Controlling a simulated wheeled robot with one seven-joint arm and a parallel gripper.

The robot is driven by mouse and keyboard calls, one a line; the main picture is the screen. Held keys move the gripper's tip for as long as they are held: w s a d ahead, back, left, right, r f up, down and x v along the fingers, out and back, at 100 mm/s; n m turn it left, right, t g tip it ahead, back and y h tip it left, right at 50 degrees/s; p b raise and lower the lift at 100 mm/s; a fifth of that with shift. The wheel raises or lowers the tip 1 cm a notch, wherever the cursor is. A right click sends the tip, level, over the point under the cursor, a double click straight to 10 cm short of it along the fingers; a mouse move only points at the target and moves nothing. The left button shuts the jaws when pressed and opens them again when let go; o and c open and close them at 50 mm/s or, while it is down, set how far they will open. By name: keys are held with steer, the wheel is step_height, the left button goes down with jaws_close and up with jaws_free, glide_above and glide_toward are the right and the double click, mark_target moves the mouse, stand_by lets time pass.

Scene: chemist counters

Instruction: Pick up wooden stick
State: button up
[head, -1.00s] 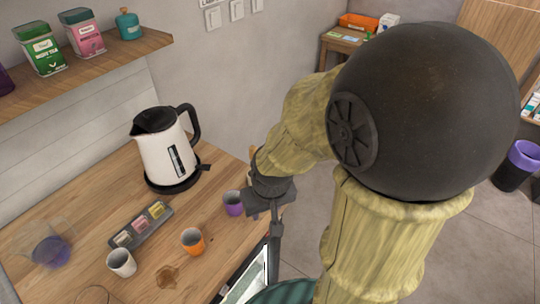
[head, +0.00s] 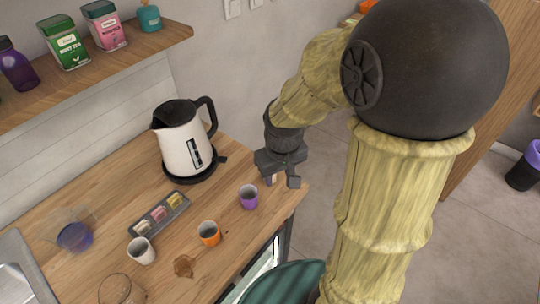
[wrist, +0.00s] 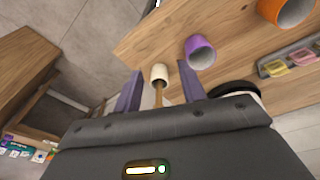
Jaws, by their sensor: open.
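The wooden stick (wrist: 158,97) is a thin tan rod standing in a small cream cup (wrist: 160,72) in the wrist view, near the counter's corner. My gripper (wrist: 160,88) is open, its two purple fingers to the left and right of the stick and cup. I cannot tell whether either finger touches them. In the head view my gripper (head: 281,180) is over the far right corner of the wooden counter (head: 225,160) and hides most of the stick and cup.
A purple cup (head: 248,198), an orange cup (head: 209,234) and a white cup (head: 141,251) stand on the counter. A kettle (head: 183,140) is behind them, beside a dark tray (head: 160,214).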

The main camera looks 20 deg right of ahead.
steer(key=w+r+n+g+p, duration=0.1)
steer(key=w+r+n+p, duration=0.4)
steer(key=r, duration=0.8)
steer(key=w+p, duration=0.3)
steer(key=w, duration=0.1)
steer(key=shift+w+d+r+g+p, duration=0.15)
steer(key=shift+w+r+g+p, duration=0.25)
step_height(320, 180, down, 12)
steer(key=shift+f+p, duration=0.15)
steer(key=shift+p, duration=0.65)
steer(key=shift+w+d+f+p, duration=0.15)
steer(key=shift+f+p, duration=0.65)
steer(key=shift+f, duration=1.8)
